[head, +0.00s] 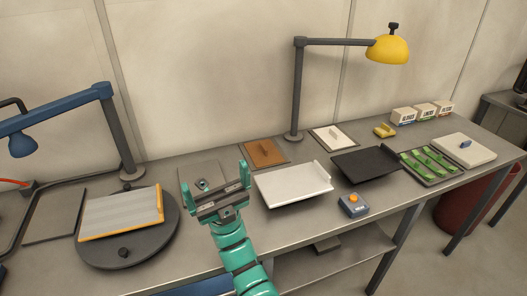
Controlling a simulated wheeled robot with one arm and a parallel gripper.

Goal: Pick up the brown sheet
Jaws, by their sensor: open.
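The brown sheet (270,157) lies flat on a grey pad at the back of the bench, left of the grey lamp post. A small brown tab or handle stands on it. My gripper (216,181) is at the front left of the sheet, apart from it. Its two teal fingers are spread wide, with nothing held between them. Behind the gripper is a grey plate (196,172) with a small dark piece on it, partly hidden by the gripper.
A white tray (293,186) and a black tray (366,163) lie right of my gripper. A yellow lamp (388,49) hangs over the back. A blue button box (352,205) sits near the front edge. A turntable (124,252) with an orange-edged block (120,211) is left.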

